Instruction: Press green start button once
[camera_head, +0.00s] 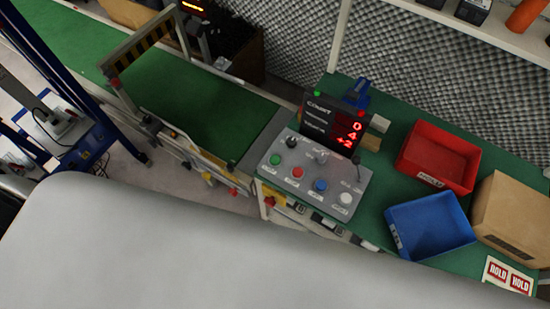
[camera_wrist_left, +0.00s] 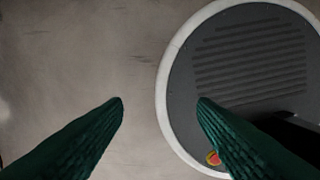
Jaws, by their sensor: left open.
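The green start button (camera_head: 275,159) is on a grey control panel (camera_head: 318,208) on the green table in the head view. Red, blue and white buttons sit in the same row to its right. A dark display (camera_head: 333,127) with red digits stands behind the panel. No gripper shows in the head view. In the left wrist view my left gripper (camera_wrist_left: 160,108) is open and empty, its two green fingers apart above a grey floor. The button and panel are not in the wrist view. My right gripper is not in view.
A red bin (camera_head: 438,158), a blue bin (camera_head: 430,226) and a cardboard box (camera_head: 514,212) stand right of the panel. A green conveyor (camera_head: 195,103) with a striped gate (camera_head: 139,52) lies to the left. A foam wall and a shelf (camera_head: 480,28) are behind.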

